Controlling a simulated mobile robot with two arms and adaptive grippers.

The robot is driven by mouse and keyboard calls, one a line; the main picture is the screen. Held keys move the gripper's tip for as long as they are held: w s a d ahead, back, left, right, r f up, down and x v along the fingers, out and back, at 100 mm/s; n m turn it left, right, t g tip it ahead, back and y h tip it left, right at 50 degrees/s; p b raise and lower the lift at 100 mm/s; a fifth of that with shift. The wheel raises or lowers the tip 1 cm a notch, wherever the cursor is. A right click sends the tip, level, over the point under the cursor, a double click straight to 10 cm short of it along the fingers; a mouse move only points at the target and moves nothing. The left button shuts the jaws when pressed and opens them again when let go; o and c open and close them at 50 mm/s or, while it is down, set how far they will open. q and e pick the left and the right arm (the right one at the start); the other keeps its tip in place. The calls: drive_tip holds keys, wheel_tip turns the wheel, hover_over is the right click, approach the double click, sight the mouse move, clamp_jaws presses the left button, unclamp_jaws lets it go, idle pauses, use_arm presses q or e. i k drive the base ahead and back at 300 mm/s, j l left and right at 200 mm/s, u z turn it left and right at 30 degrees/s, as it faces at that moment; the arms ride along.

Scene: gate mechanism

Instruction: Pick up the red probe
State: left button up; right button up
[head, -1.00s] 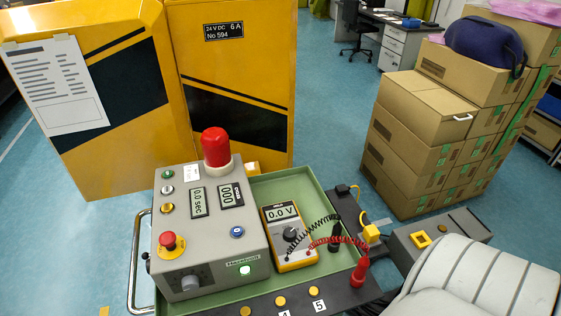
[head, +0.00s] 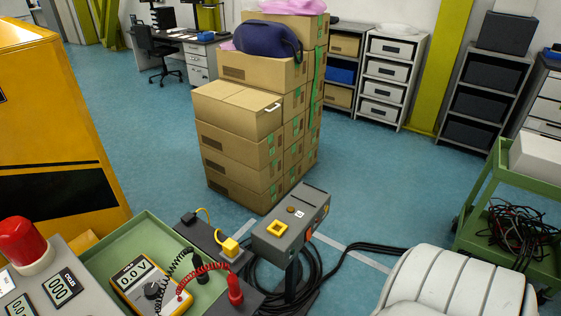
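The red probe (head: 234,289) stands upright at the right edge of the green tray, in the lower left of the head view. A coiled red lead (head: 197,274) runs from it to the yellow multimeter (head: 146,290), whose display seems to read 0.0 V. The black probe (head: 195,262) stands just behind it, with a coiled black lead. A white, ribbed rounded part at the bottom right seems to be my own arm. Neither gripper shows in the view.
A grey box with a yellow button (head: 276,228) stands right of the probes, with black cables below. Stacked cartons (head: 240,150) stand behind. A green cart (head: 490,222) is at right.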

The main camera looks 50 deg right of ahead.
sight(235, 293)
drive_tip(key=z, duration=0.95)
